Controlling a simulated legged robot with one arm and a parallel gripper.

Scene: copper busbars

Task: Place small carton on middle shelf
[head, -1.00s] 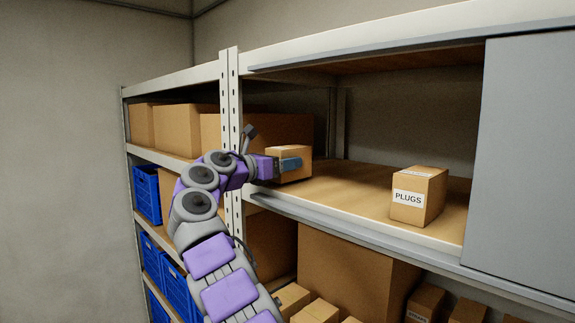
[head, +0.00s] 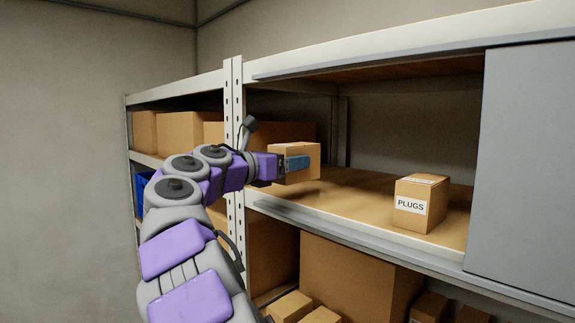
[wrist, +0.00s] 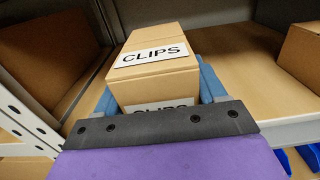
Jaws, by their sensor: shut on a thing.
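A small carton (head: 300,160) is held at the end of my arm, at the left part of the middle shelf (head: 350,190). In the wrist view the carton (wrist: 152,80) carries labels reading CLIPS. My gripper (head: 297,163) is shut on it, with a blue finger along its near side; both blue fingers flank it in the wrist view (wrist: 160,92). The carton is over the shelf board near its front edge. I cannot tell whether its underside touches the board.
A carton labelled PLUGS (head: 418,203) stands on the same shelf to the right. A metal upright (head: 234,150) is close to the left of my gripper. A grey panel (head: 522,160) covers the shelf's right end. Large cartons (head: 180,133) fill the left bay. Board between the two small cartons is clear.

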